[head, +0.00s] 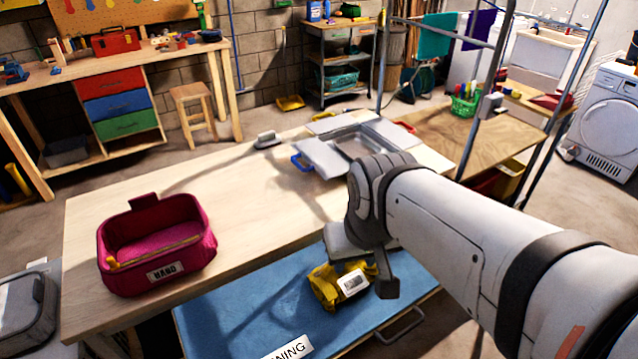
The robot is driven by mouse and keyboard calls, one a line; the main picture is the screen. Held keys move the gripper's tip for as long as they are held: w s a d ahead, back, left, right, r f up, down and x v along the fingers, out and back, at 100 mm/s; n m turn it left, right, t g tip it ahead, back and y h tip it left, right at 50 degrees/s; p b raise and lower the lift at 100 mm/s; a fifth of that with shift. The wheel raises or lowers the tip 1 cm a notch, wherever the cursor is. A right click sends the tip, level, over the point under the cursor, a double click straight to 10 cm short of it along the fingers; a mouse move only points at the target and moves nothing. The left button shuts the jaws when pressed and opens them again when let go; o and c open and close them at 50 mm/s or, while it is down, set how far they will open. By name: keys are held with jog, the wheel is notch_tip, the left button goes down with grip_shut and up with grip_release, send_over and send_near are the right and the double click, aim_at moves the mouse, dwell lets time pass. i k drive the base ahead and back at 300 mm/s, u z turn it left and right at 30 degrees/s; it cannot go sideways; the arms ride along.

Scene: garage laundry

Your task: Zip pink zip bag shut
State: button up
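The pink zip bag (158,248) stands on the left end of the pale wooden table. Its top is open, so the pink inside shows, and a flap stands up at the back. A yellow zip line runs along the front rim, with a yellow pull at the left front corner.
A blue surface with a handle (240,312) lies below the table's front edge. The tabletop between bag and tray is clear.

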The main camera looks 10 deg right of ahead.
aim_at(114, 266)
jog(key=u, duration=1.45)
